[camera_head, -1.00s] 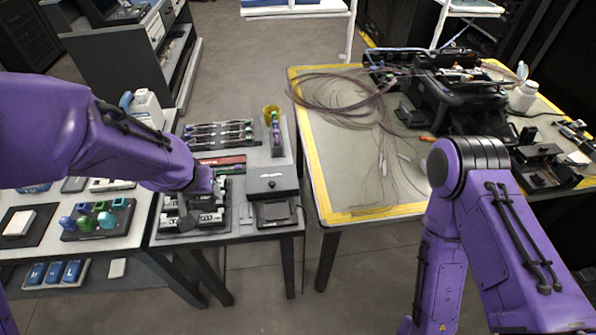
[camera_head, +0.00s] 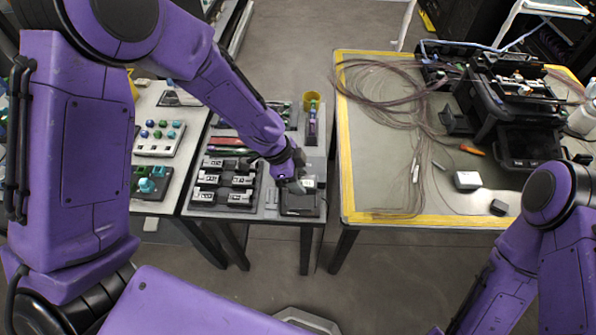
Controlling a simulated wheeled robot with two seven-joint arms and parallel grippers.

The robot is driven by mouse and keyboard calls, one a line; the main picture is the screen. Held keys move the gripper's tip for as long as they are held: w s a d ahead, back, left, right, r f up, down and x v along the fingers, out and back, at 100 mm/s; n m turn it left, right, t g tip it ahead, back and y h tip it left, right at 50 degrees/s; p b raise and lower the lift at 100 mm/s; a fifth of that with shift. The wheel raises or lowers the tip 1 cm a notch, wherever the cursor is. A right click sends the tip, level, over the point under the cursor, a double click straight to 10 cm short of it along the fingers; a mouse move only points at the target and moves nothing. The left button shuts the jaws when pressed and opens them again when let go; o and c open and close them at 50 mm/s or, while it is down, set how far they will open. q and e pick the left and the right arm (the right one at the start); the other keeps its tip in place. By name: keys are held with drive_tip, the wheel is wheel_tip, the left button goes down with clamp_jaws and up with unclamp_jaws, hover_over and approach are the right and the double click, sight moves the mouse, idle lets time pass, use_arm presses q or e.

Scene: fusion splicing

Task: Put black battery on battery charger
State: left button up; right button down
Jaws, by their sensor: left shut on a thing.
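My left gripper (camera_head: 297,184) is shut on a small block with a pale face (camera_head: 309,183), which I take to be the black battery, though the fingers hide most of it. It is over the dark battery charger (camera_head: 300,204) at the front right of the left table. The arm covers the charger's back part. I cannot tell whether the battery touches the charger. A black tray (camera_head: 262,190) left of the charger holds several white-and-black blocks. My right arm comes in at the lower right, and its gripper is out of view.
A yellow cup (camera_head: 312,98) and a narrow tray of small coloured items stand behind the charger. A floor gap separates this table from the yellow-edged table (camera_head: 347,170), which carries loose fibres (camera_head: 385,95) and a black splicing machine (camera_head: 515,90).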

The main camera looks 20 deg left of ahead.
use_arm(q)
drive_tip(key=shift+s+a+f+b, duration=0.1)
drive_tip(key=shift+a+f+b, duration=0.05)
drive_tip(key=shift+f+b, duration=0.35)
wheel_tip(320, 180, down, 6)
drive_tip(key=b, duration=0.5)
drive_tip(key=shift+f, duration=0.15)
idle(0.5)
drive_tip(key=o, duration=1.5)
drive_tip(key=v, duration=1)
drive_tip(key=shift+s+a+r, duration=0.1)
drive_tip(key=shift+a+r, duration=0.1)
